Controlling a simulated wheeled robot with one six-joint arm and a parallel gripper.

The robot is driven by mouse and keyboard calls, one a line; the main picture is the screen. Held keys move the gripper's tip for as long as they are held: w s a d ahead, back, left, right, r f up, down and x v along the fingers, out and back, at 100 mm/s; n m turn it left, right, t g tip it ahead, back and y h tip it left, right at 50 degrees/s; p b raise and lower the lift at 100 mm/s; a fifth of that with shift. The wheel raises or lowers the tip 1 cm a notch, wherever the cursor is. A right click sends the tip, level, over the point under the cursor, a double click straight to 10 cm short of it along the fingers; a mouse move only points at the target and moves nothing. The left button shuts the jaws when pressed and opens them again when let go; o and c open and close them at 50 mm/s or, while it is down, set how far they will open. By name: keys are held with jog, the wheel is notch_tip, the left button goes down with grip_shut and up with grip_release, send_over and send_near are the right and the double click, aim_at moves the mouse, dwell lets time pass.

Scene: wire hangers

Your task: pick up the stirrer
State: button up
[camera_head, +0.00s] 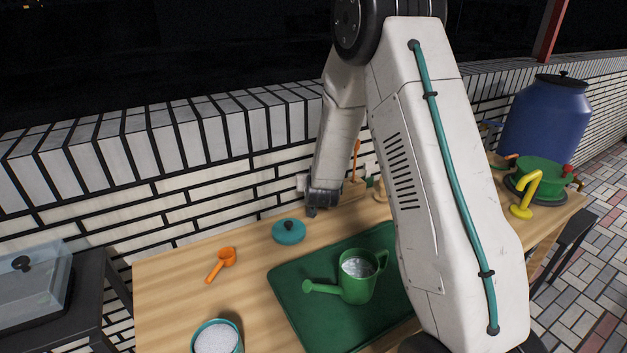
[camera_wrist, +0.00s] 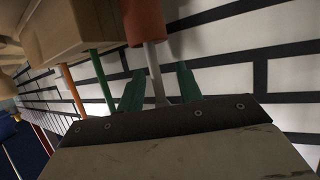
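In the wrist view, a tool with an orange-red handle and a grey shaft (camera_wrist: 153,68) stands between the two green fingers of my gripper (camera_wrist: 158,88). It may be the stirrer; its far end is cut off by the frame. Gaps show on both sides of the shaft, so the fingers are open and not closed on it. In the head view, my gripper (camera_head: 312,210) is above the back of the wooden table, near the brick wall. An upright orange stick (camera_head: 356,152) shows just right of it, partly hidden by my arm.
A wooden block (camera_wrist: 65,28) with orange and green rods is close by in the wrist view. On the table (camera_head: 165,290) are a teal lid (camera_head: 288,232), an orange scoop (camera_head: 221,264), a teal cup (camera_head: 236,347) of white grains and a green watering can (camera_head: 352,289) on a green mat (camera_head: 300,325).

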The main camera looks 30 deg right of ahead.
jog(key=shift+c, duration=0.4)
grip_shut()
jog(key=shift+r, duration=0.1)
